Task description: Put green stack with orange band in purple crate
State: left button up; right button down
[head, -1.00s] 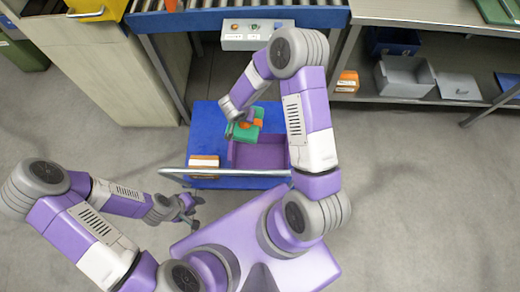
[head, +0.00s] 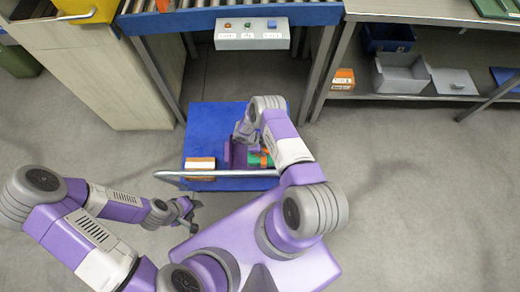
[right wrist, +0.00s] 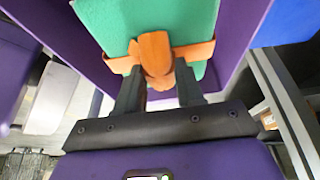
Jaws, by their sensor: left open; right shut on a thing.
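The green stack (right wrist: 150,18) with its orange band (right wrist: 198,52) is in the right wrist view, between the walls of the purple crate (right wrist: 62,42). How deep it sits is not clear. My right gripper (right wrist: 158,78) is shut on the raised orange knot of the band. In the head view the crate (head: 239,157) is on the blue cart, and my right arm hides much of it and of the stack (head: 268,160). My left gripper (head: 188,214) is open and empty, over the floor left of my base.
The blue cart (head: 208,122) has a metal handle bar (head: 215,173) along its near side. An orange and white box (head: 200,163) lies on it, left of the crate. A roller conveyor with a button box (head: 252,36) stands behind. A shelf with grey bins (head: 402,75) is at right.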

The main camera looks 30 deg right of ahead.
notch_tip(320, 180, down, 7)
jog(key=b, duration=0.2)
jog(key=shift+r+b, duration=0.2)
jog(key=shift+b, duration=0.1)
jog(key=c, duration=0.7)
grip_release()
jog(key=p+v, duration=0.4)
jog(key=v, duration=0.8)
jog(key=shift+d+r, duration=0.1)
